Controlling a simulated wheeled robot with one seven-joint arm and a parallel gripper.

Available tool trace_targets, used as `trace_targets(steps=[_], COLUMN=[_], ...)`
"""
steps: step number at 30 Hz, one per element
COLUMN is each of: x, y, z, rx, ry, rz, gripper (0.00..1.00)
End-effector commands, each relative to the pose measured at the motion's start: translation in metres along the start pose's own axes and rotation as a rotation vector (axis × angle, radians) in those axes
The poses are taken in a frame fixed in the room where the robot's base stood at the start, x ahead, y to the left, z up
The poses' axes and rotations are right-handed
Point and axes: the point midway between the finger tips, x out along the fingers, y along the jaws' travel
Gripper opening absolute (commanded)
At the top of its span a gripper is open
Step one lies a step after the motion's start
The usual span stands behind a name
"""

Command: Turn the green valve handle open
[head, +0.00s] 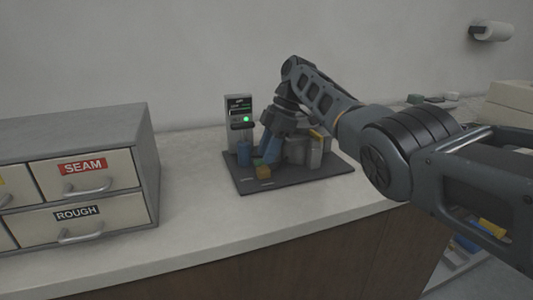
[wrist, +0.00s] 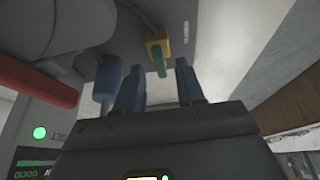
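The green valve handle (wrist: 158,60) sticks out of a yellow-orange valve body (wrist: 157,36) in the wrist view.
A blue cylinder (wrist: 107,78) stands close beside one finger; it also shows in the head view (head: 243,154). A red bar (wrist: 35,80) and a grey control box (head: 238,110) with a green light are near. A drawer cabinet (head: 85,125) stands left, with bare counter (head: 190,170) between.

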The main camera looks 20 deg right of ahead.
Motion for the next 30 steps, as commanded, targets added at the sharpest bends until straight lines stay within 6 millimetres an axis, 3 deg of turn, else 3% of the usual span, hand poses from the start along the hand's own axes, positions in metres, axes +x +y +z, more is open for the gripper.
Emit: trace_targets(steps=[6, 12, 30], x=[-0.037, -0.061, -0.067], y=[0.001, 0.0, 0.0], z=[0.0, 0.001, 0.0], rx=[0.0, 0.001, 0.0], ry=[-0.001, 0.0, -0.001], rz=[0.003, 0.001, 0.0], gripper=[0.38, 0.38, 0.38])
